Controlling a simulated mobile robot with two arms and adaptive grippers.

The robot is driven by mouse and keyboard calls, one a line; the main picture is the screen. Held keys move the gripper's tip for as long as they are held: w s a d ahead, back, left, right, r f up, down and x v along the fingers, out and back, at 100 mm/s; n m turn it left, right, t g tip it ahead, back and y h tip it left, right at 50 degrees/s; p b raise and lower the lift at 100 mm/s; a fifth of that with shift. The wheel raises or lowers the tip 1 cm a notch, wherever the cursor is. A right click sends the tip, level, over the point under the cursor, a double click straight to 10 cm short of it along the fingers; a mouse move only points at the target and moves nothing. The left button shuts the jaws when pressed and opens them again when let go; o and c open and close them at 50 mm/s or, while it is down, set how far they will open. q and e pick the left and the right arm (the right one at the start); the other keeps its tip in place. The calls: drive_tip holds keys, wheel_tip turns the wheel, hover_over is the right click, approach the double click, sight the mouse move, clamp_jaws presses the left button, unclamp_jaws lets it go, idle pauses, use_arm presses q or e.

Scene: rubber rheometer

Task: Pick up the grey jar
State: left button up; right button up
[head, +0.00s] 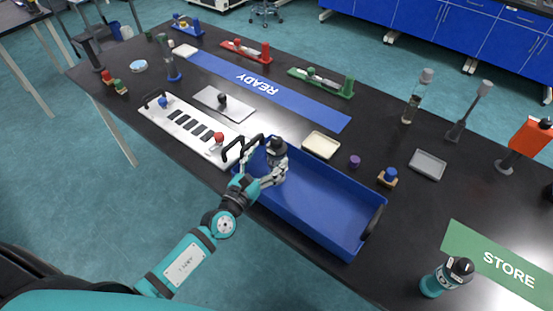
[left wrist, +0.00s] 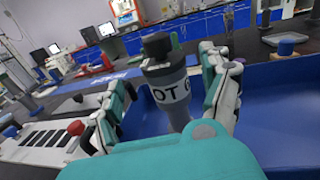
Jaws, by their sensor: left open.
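The grey jar (head: 278,149) has a black lid and stands upright at the left end of the blue tray (head: 340,222). In the left wrist view the jar (left wrist: 172,92) shows a white label with dark letters, and its lower part is hidden by my gripper. My left gripper (head: 272,172) is open, with one finger on each side of the jar in the left wrist view (left wrist: 170,95). I cannot tell whether either finger touches it. My right gripper is not in view.
A teal bottle with a black lid (head: 434,284) stands by the green STORE mat (head: 462,236). A white panel (head: 180,118) with a red knob lies left of the tray. A cream dish (head: 321,145) and a purple cap (head: 354,161) sit behind it. The tray's right part is empty.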

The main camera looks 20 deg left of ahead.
sight(277, 150)
use_arm(q)
drive_tip(key=shift+d+f+p+x, duration=0.1)
drive_tip(key=shift+p+x, duration=0.1)
drive_tip(key=shift+x, duration=0.7)
drive_tip(key=shift+d+f+p+x, duration=0.1)
drive_tip(key=shift+f+p+x, duration=0.05)
drive_tip(key=shift+x, duration=0.8)
drive_tip(key=shift+f+p+x, duration=0.1)
drive_tip(key=shift+p+x, duration=0.1)
drive_tip(key=shift+x, duration=0.7)
drive_tip(key=shift+s, duration=0.1)
drive_tip(key=shift+c, duration=0.4)
clamp_jaws()
